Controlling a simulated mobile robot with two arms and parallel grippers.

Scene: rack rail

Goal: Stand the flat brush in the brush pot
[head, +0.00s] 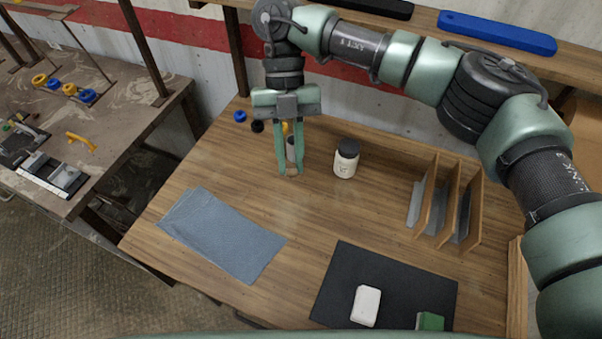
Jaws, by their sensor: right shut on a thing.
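My right gripper (290,170) points down over the back left of the wooden table. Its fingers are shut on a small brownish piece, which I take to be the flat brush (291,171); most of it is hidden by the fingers. A grey upright shape (291,149) and a bit of yellow (285,128) show between and behind the fingers. I cannot tell whether these belong to the brush, the brush pot or something else. I cannot make out the brush pot for certain. My left gripper is not in view.
A white bottle with a black cap (346,160) stands just right of the gripper. A wooden divider rack (467,200) stands at the right. A blue-grey cloth (222,233), a black mat (400,286) with a white block (366,305) and a green block (430,321) lie nearer. The table's middle is clear.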

